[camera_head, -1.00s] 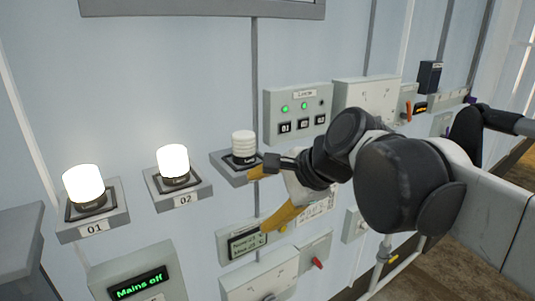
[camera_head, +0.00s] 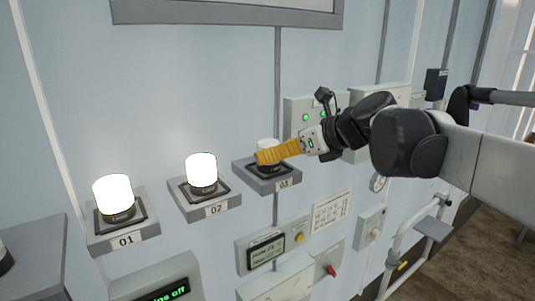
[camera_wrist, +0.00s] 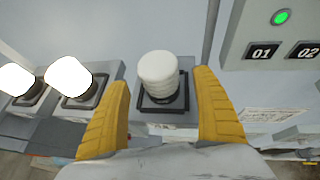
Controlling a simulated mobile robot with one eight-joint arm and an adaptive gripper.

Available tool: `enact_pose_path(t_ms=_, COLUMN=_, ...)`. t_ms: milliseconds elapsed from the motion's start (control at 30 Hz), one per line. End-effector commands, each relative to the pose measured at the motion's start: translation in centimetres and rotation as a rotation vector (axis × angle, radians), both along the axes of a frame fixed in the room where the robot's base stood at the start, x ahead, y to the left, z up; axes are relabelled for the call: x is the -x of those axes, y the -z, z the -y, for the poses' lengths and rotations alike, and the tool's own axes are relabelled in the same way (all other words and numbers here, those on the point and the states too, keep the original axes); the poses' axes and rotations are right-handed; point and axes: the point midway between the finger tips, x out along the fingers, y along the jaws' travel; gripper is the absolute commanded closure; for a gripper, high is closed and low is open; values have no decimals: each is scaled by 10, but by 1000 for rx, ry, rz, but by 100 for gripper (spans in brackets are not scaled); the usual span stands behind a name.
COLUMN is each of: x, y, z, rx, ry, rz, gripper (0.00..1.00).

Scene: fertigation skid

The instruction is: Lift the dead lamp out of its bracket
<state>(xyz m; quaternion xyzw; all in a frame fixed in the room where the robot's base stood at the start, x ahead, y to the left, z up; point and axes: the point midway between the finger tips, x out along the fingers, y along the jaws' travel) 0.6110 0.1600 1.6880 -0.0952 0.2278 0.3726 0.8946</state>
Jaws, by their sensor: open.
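The unlit white lamp (camera_wrist: 158,72) stands upright in its dark base on the bracket marked 03 (camera_head: 287,184). In the head view it is partly hidden behind my gripper (camera_head: 262,156). In the wrist view my gripper (camera_wrist: 163,112) is open, with one yellow finger left of the lamp and one right of it. The lamp shows in the gap, a little beyond the fingers, with space visible on both sides. I cannot tell its exact depth from the fingertips. Lit lamps glow on bracket 01 (camera_head: 113,195) and bracket 02 (camera_head: 201,172).
A control box with green lights shows in the wrist view (camera_wrist: 281,17), right of the lamp. A display box (camera_head: 265,248) and a red-switch panel (camera_head: 330,271) are below. A grey cabinet (camera_head: 40,250) stands at lower left.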

Motion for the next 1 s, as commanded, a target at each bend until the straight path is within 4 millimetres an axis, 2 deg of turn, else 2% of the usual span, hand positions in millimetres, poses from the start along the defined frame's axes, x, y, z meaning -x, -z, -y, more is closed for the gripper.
enact_pose_path(t_ms=67, x=-7, y=2, z=-12, rx=1, ry=-4, rz=1, gripper=23)
enact_pose_path(t_ms=200, x=-17, y=12, z=-21, rx=1, ry=-3, rz=1, gripper=23)
enact_pose_path(t_ms=467, x=-19, y=14, z=-23, rx=1, ry=0, rz=1, gripper=23)
enact_pose_path(t_ms=667, x=-19, y=14, z=-23, rx=1, ry=0, rz=1, gripper=80)
enact_pose_path(t_ms=700, x=-19, y=14, z=-22, rx=1, ry=0, rz=1, gripper=86)
enact_pose_path(t_ms=1000, x=-19, y=14, z=-22, rx=2, ry=-2, rz=0, gripper=86)
